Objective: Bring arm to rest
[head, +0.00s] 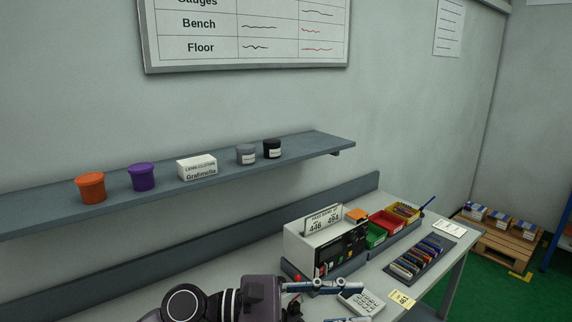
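My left arm comes in along the bottom edge, and its gripper (350,304) is over the front of the bench. Its two blue-grey fingers are spread apart, with the lower one cut by the picture's bottom edge. Nothing shows held between them. A pale keypad or calculator (359,301) appears in the gap between the fingers; whether they touch it I cannot tell. My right gripper is not in view.
The bench (447,259) holds a white machine (307,249), red (386,224), green (375,236) and yellow bins, and a dark tray of coloured items (421,257). A wall shelf (317,145) carries several containers. A pallet (500,239) stands far right.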

